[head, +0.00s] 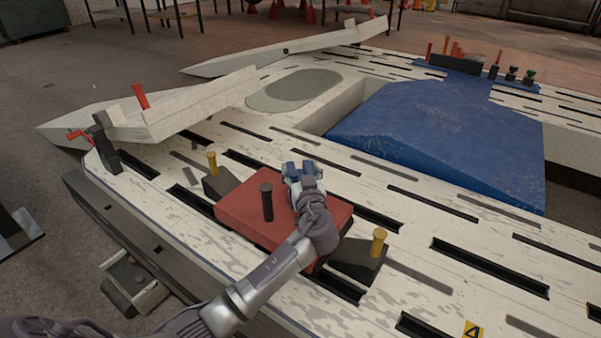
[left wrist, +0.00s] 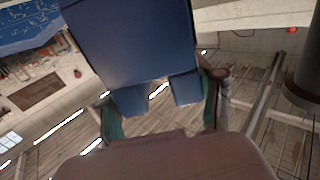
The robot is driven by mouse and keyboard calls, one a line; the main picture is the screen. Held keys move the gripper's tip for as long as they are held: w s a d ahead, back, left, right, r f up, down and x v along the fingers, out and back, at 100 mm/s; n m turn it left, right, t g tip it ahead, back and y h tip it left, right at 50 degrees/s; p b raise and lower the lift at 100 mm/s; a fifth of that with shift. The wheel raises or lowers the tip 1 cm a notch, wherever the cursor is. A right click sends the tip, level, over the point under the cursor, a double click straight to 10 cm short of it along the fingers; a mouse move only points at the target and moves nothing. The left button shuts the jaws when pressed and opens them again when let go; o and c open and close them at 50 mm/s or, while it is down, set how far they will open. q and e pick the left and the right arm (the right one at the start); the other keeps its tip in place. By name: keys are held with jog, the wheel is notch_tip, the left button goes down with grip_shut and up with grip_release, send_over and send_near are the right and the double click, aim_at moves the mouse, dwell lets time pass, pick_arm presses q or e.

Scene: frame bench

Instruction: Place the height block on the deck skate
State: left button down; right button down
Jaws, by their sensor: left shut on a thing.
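The deck skate looks to be the red slab (head: 240,212) with a dark upright post (head: 267,200), lying on the slotted bench deck. Dark end pieces with yellow pins stick out at its left and right. My left gripper (head: 302,173) is over the slab's far edge, right of the post. It is shut on a blue block, seemingly the height block, which fills the top middle of the left wrist view (left wrist: 130,45), with teal fingers beside it. The block's underside is hidden, so I cannot tell whether it touches the slab. My right gripper is not in view.
A large blue ramp (head: 440,140) stands right of the gripper. White sloped beams (head: 180,108) lie at the back left. A red-handled clamp (head: 105,140) stands at the left deck edge. The slotted deck (head: 420,215) right of the slab is mostly clear.

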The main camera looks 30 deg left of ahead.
pick_arm(q)
jog(key=shift+r, duration=0.25)
jog(key=shift+f, duration=0.15)
jog(key=shift+c, duration=0.9)
grip_release()
